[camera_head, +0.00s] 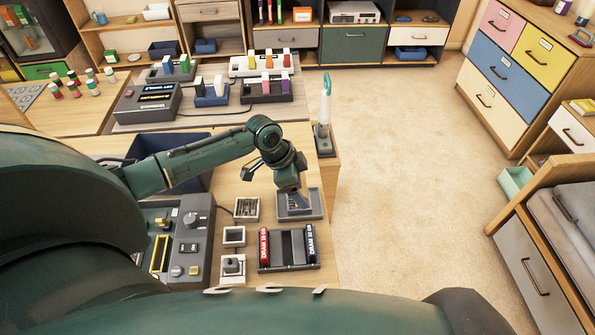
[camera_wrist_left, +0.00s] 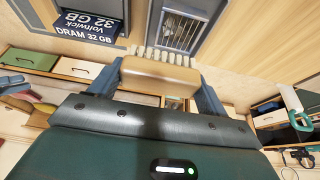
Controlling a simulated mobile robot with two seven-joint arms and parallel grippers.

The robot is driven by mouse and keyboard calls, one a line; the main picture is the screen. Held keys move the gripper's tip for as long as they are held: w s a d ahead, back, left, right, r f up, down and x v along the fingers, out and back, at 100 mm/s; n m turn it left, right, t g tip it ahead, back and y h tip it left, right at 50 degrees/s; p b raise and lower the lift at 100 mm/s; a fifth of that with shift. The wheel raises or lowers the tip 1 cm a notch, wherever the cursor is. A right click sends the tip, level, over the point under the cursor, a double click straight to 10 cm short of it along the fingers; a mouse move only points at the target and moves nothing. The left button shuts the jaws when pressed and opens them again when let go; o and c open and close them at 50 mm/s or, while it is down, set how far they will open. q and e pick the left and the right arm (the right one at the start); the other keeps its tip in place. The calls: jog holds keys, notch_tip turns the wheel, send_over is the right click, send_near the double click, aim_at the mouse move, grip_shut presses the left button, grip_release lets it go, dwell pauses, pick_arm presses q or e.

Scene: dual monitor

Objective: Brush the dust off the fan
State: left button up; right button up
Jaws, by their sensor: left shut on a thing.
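My left gripper (camera_head: 298,200) reaches down over a grey square unit (camera_head: 314,213) at the right part of the desk. In the left wrist view its two fingers (camera_wrist_left: 158,92) are shut on a brush with a tan block (camera_wrist_left: 160,76) and a row of cream bristles (camera_wrist_left: 168,56). The bristles point towards the grey unit, whose framed, grille-like face (camera_wrist_left: 181,32) looks like the fan. The bristle tips lie close to its edge; I cannot tell whether they touch. Dust is too small to make out. The gripper hides part of the unit in the head view. My right gripper is not in view.
A dock (camera_head: 290,262) with red and dark DRAM modules stands just nearer than the grey unit. Small square parts (camera_head: 246,209) and a control panel (camera_head: 165,240) lie to the left. A white-and-green tool (camera_head: 325,105) stands upright behind. Floor at right is open.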

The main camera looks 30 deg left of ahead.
pick_arm(q)
jog(key=shift+w+r, duration=0.15)
jog(key=shift+r, duration=1.05)
